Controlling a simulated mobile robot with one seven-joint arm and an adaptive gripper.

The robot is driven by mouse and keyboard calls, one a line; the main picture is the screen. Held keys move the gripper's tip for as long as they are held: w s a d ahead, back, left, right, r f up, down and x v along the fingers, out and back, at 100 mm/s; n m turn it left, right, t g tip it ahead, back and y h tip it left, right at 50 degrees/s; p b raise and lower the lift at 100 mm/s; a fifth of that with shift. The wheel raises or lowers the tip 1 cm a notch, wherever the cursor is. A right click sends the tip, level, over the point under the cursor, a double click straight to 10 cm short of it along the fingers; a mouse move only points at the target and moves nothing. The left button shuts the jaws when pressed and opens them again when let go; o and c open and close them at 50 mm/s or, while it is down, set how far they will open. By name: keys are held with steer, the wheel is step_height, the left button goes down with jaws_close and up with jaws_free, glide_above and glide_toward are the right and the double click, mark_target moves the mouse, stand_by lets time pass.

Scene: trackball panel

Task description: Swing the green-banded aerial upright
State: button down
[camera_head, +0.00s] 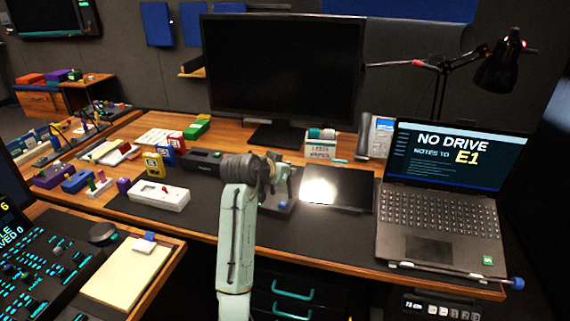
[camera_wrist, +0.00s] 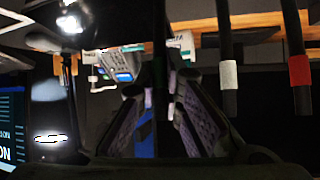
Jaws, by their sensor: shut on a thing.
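My gripper (camera_wrist: 162,98) is shut on a dark upright-looking rod (camera_wrist: 160,45) in the wrist view. I take this rod for the green-banded aerial; the fingers cover its end, and I cannot make out its band clearly. A white-banded aerial (camera_wrist: 228,72) and a red-banded aerial (camera_wrist: 299,70) stand beside it to the right, apart from the fingers. In the head view my gripper (camera_head: 285,183) is over the desk in front of the monitor. My arm and gripper hide most of the aerials' unit there, and the held aerial's tilt cannot be told.
A black monitor (camera_head: 284,75) stands behind my gripper. A flat dark tablet (camera_head: 338,189) lies just right of it, and an open laptop (camera_head: 442,190) is farther right. A white box (camera_head: 159,194) lies on the left. The dark mat in front is mostly clear.

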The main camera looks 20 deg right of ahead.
steer(key=shift+w+d+r+g+y+p, duration=0.1)
steer(key=shift+w+d+g+y+p, duration=0.25)
steer(key=shift+w+d+g+y, duration=0.2)
steer(key=shift+a, duration=0.1)
steer(key=c, duration=1.7)
jaws_free()
steer(key=shift+w, duration=0.1)
steer(key=v, duration=1.2)
steer(key=shift+a, duration=0.1)
